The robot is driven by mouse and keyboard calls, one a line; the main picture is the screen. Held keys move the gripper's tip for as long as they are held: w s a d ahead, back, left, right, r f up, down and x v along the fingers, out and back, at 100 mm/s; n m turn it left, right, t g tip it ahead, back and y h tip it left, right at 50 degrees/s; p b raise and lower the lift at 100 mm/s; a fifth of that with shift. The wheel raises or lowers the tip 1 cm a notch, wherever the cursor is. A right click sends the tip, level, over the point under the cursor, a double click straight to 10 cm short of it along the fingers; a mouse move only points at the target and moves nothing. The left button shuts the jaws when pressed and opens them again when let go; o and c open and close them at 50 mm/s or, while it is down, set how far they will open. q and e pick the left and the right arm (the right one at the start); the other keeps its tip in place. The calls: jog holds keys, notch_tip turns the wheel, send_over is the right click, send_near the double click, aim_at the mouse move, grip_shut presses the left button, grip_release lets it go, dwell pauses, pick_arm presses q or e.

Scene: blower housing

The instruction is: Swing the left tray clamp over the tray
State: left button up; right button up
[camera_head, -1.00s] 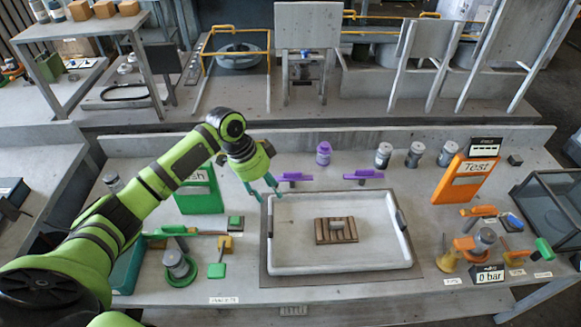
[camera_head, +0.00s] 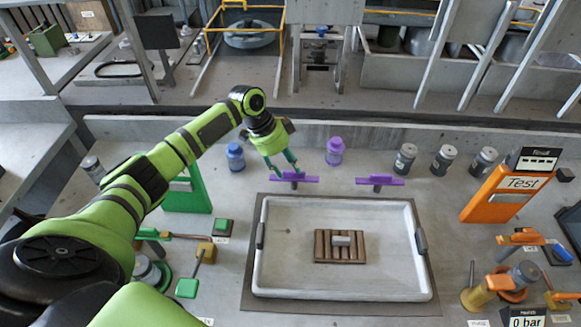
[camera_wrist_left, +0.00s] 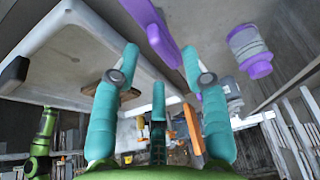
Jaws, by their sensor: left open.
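The left tray clamp (camera_head: 308,179) is a purple bar on a small post behind the left part of the tray's back edge. It lies along that edge, not over the tray. The white tray (camera_head: 340,201) sits on a dark mat. My left gripper (camera_head: 284,170) is open, with its teal fingers pointing down at the left end of this clamp. In the left wrist view, a purple bar (camera_wrist_left: 153,33) shows at the open fingertips (camera_wrist_left: 161,55); I cannot tell whether they touch it. A second purple clamp (camera_head: 380,181) stands to the right. My right gripper is not seen.
A slatted brown block (camera_head: 340,247) lies inside the tray. A purple jar (camera_head: 334,151), a blue jar (camera_head: 236,157) and several grey jars (camera_head: 405,157) stand behind. An orange Test panel (camera_head: 506,188) is at right, a green panel (camera_head: 188,190) at left.

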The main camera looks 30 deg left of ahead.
aim_at(294, 179)
pick_arm(q)
jog(key=shift+x, duration=0.9)
jog(key=shift+w+d+f, duration=0.1)
jog(key=shift+f, duration=0.2)
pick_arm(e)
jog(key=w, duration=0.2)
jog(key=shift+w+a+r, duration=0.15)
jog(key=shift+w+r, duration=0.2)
pick_arm(q)
grip_shut()
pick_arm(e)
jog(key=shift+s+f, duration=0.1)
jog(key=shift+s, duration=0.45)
